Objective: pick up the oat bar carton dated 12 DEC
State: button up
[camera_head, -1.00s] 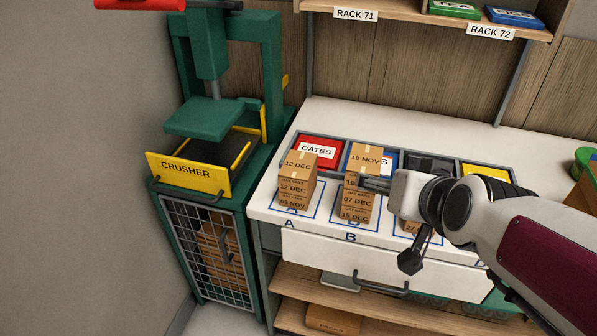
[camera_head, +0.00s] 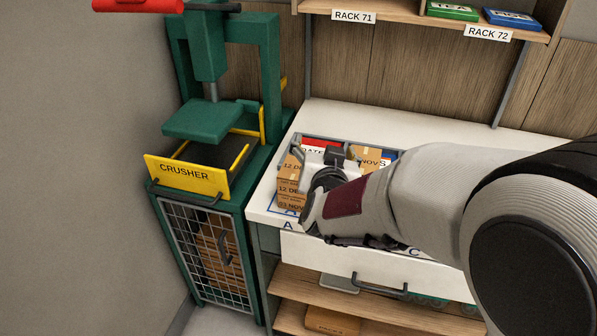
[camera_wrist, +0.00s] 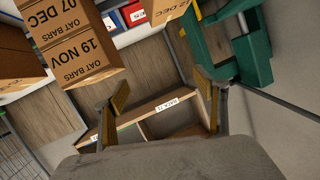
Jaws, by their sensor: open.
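The oat bar carton dated 12 DEC (camera_head: 287,183) tops the stack at spot A, above a carton marked 03 NOV (camera_head: 288,204). Its right side is hidden behind my gripper (camera_head: 316,153). My gripper is at this stack's upper right in the head view; the exact gap is unclear. In the wrist view my gripper (camera_wrist: 162,91) has its fingers wide apart, with no carton between them. That view is upside down. A 19 NOV carton (camera_wrist: 85,55) and a 07 DEC carton (camera_wrist: 60,18) show at its left, and an unreadable carton (camera_wrist: 165,9) at the top edge.
The green crusher (camera_head: 202,122) with its yellow front stands left of the counter (camera_head: 330,115). The 19 NOV carton (camera_head: 368,158) is close right of my gripper, partly hidden. Colored bins lie behind the stacks. The rack shelf (camera_head: 410,22) is above.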

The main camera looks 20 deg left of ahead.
aim_at(297, 166)
jog(key=a+f+t, duration=0.1)
jog(key=a+f, duration=0.1)
jog(key=a+f+t+h, duration=0.1)
jog(key=a+f, duration=0.1)
jog(key=a, duration=0.1)
jog(key=shift+w+f+h, duration=0.2)
jog(key=shift+f+h, duration=0.1)
jog(key=s+a+f+t+h, duration=0.1)
jog(key=s+a+f, duration=0.1)
jog(key=f, duration=0.3)
jog(key=shift+s+a+f+t+h, duration=0.3)
jog(key=shift+s+t+h, duration=0.1)
jog(key=shift+s, duration=0.25)
jog(key=shift+w, duration=0.15)
jog(key=shift+w, duration=1.2)
jog(key=shift+w, duration=0.1)
jog(key=shift+w+f, duration=0.15)
jog(key=shift+w, duration=2.35)
jog(key=c, duration=1.4)
